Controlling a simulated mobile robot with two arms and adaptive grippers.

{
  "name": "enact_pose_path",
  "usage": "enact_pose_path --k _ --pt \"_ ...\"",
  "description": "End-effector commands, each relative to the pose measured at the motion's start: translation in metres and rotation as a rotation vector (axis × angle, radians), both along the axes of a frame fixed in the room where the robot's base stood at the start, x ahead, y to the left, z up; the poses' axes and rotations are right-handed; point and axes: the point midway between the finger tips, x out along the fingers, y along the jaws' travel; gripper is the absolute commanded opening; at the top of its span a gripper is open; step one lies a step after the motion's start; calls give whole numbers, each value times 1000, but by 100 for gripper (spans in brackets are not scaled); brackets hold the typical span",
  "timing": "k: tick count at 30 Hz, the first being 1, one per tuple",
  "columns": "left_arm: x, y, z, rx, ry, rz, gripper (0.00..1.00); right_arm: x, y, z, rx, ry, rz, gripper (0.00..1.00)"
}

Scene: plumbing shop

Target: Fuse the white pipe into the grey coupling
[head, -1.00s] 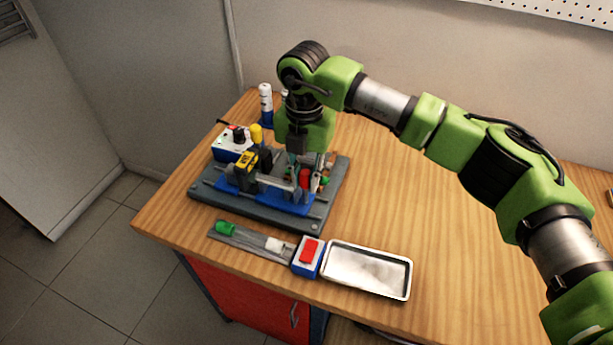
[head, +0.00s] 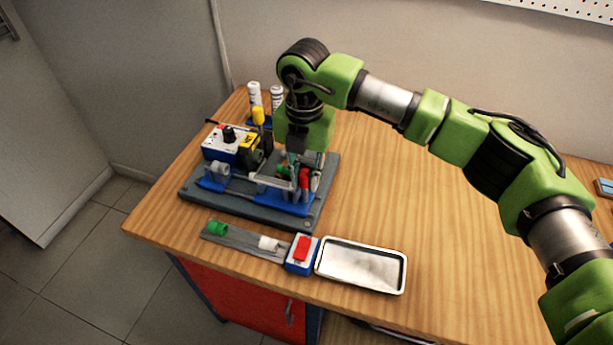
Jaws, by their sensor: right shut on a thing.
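A fusion bench (head: 195,194) stands at the left of the table. A short grey piece that looks like the grey coupling (head: 222,169) sits in the blue holder at its left end. A blue carriage (head: 290,206) with a red-handled lever (head: 304,180) is at its right. The heater (head: 249,148), with yellow on it, stands at the back. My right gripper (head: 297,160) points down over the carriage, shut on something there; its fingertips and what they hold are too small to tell. I cannot make out the white pipe. My left gripper is out of view.
In front lie a grey strip (head: 240,237) with a green piece (head: 217,228) and a white piece (head: 268,243), a box with a red button (head: 302,249) and an empty metal tray (head: 360,267). White bottles (head: 254,94) stand behind.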

Motion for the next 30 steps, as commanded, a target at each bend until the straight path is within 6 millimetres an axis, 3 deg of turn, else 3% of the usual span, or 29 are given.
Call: enact_pose_path --k 15,30 --pt "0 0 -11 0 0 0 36 12 35 0 3 -4 1 7" --pt "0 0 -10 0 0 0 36 11 34 0 2 -2 1 7"
